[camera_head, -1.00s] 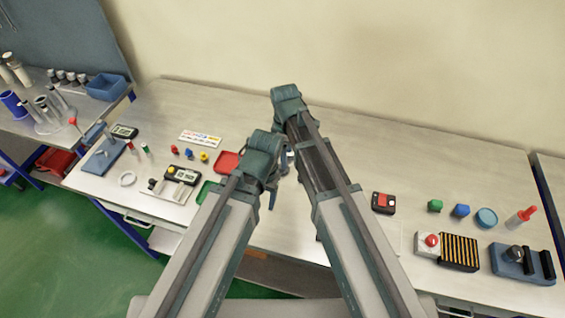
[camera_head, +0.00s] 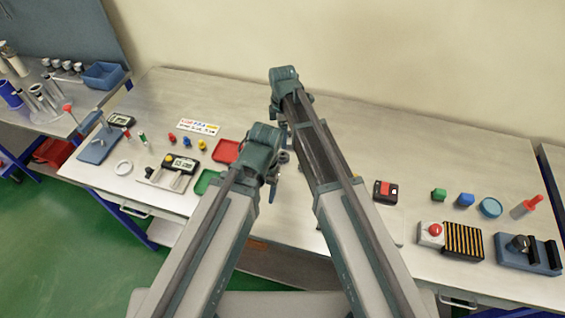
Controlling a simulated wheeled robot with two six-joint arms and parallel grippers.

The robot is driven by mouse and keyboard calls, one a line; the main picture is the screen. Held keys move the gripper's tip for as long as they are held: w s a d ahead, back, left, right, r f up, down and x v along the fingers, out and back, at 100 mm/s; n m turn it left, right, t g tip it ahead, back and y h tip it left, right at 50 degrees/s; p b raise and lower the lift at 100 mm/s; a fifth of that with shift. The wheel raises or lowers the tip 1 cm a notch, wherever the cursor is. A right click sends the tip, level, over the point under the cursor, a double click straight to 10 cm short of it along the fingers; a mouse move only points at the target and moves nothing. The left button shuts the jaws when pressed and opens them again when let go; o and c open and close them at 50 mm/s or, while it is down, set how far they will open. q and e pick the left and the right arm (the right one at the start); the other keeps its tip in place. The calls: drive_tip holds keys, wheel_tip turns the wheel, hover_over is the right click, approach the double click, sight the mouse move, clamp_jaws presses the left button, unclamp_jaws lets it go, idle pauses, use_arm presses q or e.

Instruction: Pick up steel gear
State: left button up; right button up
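I cannot pick out a steel gear for certain; the two arms hide part of the middle of the bench. A pale ring (camera_head: 124,168) lies flat at the left of the bench, and I see no teeth on it. My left gripper (camera_head: 277,177) is over the bench middle, just right of the red tray, with its fingers partly hidden by its wrist. My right gripper (camera_head: 277,112) reaches farther toward the back of the bench and is mostly hidden by its own arm. I see nothing held in either.
A red tray (camera_head: 227,151) and green tray (camera_head: 207,181) lie left of my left arm, with small coloured parts nearby. At the right are a red-button box (camera_head: 431,234), a striped block (camera_head: 463,240) and a blue fixture (camera_head: 528,256). The back of the bench is clear.

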sight(283, 154)
use_arm(q)
drive_tip(key=shift+f+b, duration=1.3)
drive_tip(key=shift+f, duration=0.55)
use_arm(e)
drive_tip(key=shift+f, duration=1.85)
drive_tip(key=shift+f, duration=0.1)
use_arm(q)
wheel_tip(283, 154, down, 5)
drive_tip(key=b, duration=0.5)
drive_tip(key=shift+f, duration=0.15)
use_arm(e)
wheel_tip(283, 154, down, 5)
drive_tip(key=shift+f, duration=0.1)
clamp_jaws()
